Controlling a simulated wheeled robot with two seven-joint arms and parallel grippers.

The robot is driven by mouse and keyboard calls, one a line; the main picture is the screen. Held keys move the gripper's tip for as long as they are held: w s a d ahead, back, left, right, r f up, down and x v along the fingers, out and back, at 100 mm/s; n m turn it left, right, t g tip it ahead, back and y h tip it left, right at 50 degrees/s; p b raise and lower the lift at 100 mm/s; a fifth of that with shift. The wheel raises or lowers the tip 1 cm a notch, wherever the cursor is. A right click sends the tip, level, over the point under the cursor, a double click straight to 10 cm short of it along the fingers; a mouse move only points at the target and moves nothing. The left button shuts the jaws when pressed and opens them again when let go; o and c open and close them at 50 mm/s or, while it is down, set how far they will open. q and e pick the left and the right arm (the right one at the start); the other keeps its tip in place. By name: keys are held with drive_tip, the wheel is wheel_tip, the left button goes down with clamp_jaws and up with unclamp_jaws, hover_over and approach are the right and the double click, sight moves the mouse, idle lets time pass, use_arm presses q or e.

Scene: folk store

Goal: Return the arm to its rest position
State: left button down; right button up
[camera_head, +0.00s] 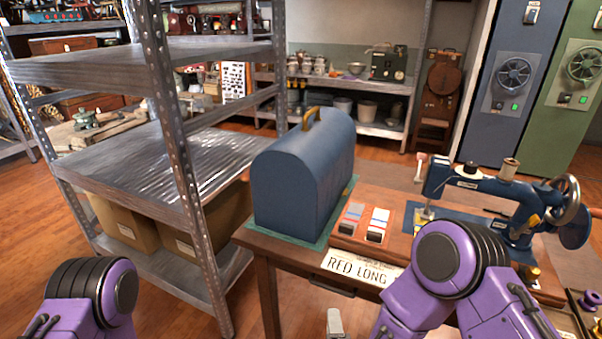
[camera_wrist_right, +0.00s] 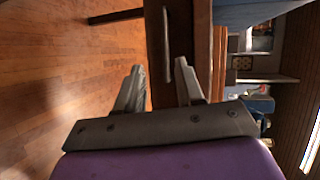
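My right arm (camera_head: 440,275) is purple and bends in front of the wooden table (camera_head: 268,300). A grey fingertip of my right gripper (camera_head: 335,322) shows low at the table's front. In the right wrist view the two fingers of my right gripper (camera_wrist_right: 160,88) stand apart with nothing between them. The table's front edge and its handle (camera_wrist_right: 166,45) lie beyond the fingers. My left arm (camera_head: 90,300) shows at the lower left, and its gripper is out of the picture.
A blue domed case (camera_head: 300,180) stands on a green mat on the table, left of a blue sewing machine (camera_head: 490,195) and a small board with switches (camera_head: 362,225). A metal shelf (camera_head: 180,140) stands close on the left. Wooden floor (camera_wrist_right: 70,80) is open in front of the table.

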drive_tip(key=s+d+f+n+g+p, duration=0.3)
drive_tip(key=s+d+f+n+g, duration=0.6)
drive_tip(key=s, duration=0.3)
drive_tip(key=s+d+n+g+h+p, duration=0.2)
drive_tip(key=s+d+g+p, duration=0.1)
drive_tip(key=s+d, duration=0.8)
drive_tip(key=shift+s+d+f+h, duration=0.2)
drive_tip(key=shift+s+h, duration=0.2)
drive_tip(key=shift+s, duration=0.4)
